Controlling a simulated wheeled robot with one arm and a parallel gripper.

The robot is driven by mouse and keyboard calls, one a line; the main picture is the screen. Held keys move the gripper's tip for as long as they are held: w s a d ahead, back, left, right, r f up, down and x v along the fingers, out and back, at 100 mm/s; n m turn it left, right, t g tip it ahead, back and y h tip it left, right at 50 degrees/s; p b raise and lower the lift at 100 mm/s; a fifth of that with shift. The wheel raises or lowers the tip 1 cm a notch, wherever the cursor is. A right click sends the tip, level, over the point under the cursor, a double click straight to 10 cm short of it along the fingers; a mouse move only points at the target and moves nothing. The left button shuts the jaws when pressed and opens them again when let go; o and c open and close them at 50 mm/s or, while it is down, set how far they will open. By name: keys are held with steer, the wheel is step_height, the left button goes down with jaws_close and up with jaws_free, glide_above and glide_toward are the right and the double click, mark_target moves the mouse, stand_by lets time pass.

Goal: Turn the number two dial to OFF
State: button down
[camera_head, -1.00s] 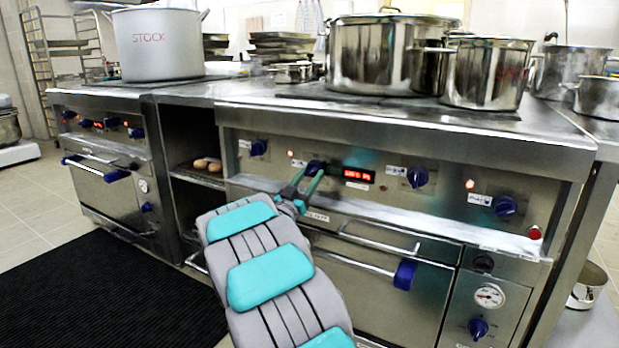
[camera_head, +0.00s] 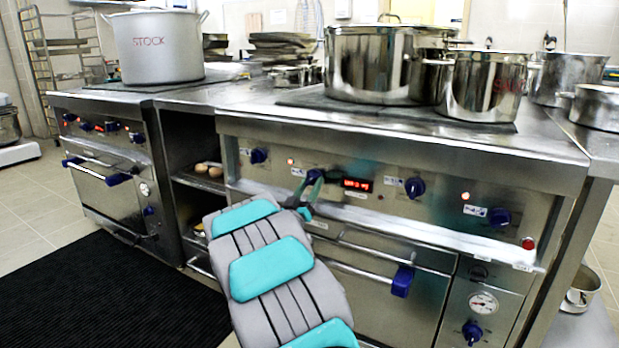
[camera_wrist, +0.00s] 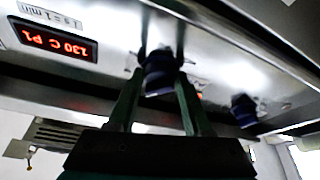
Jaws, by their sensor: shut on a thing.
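The second dial from the left on the front panel is a dark blue knob (camera_head: 315,176), just left of a red lit display (camera_head: 357,185). My gripper (camera_head: 314,182) reaches up to it and is shut on it. In the wrist view the picture is upside down, and the blue knob (camera_wrist: 160,74) sits between the two fingers of my gripper (camera_wrist: 162,82). The knob's pointer and its OFF mark are too blurred to read.
Other blue dials are on this panel, at left (camera_head: 259,155), right of the display (camera_head: 415,187) and far right (camera_head: 500,218). An oven handle (camera_head: 365,262) juts out below. Steel pots (camera_head: 372,65) stand on the cooktop above. A black mat (camera_head: 95,290) lies on the floor.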

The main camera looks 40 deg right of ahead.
steer(key=n+p, duration=0.1)
steer(key=n+t+y+p, duration=0.1)
steer(key=n, duration=0.1)
steer(key=n+p, duration=0.1)
steer(key=n, duration=0.1)
steer(key=shift+s+d+r+y, duration=0.1)
steer(key=shift+s+r+y, duration=0.1)
steer(key=shift+r+y, duration=0.2)
steer(key=shift+f+n+t+y+p, duration=0.1)
steer(key=shift+n+t+y+p, duration=0.35)
steer(key=shift+n, duration=0.8)
steer(key=shift+n+t+y+p, duration=0.25)
steer(key=shift+n+y+p, duration=0.3)
steer(key=shift+n, duration=0.7)
steer(key=shift+c, duration=1.6)
jaws_free()
steer(key=shift+f, duration=0.1)
steer(key=b+v, duration=0.1)
steer(key=v, duration=0.7)
